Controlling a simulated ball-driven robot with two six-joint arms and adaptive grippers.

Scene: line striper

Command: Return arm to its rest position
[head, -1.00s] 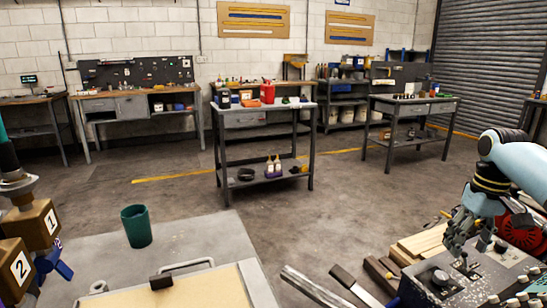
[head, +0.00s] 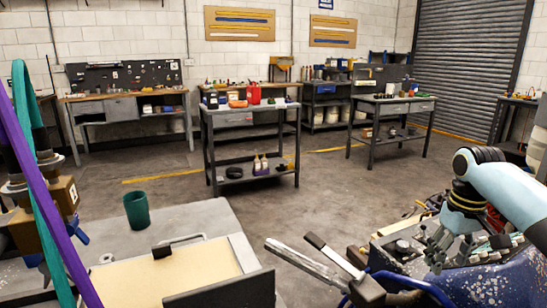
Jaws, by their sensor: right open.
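My right arm comes in from the right, light blue with dark joints and a yellow band. My right gripper (head: 438,255) is grey, points downward and is open, with nothing seen between its fingers. It hangs in front of or over a dark, speckled engine-like machine (head: 490,275) at the lower right. Whether its fingertips touch the machine cannot be told.
A green cup (head: 137,210) stands on the grey surface (head: 205,212). Black-handled levers (head: 325,255) rise at lower centre. Open floor (head: 310,205) lies before the workbenches (head: 250,120).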

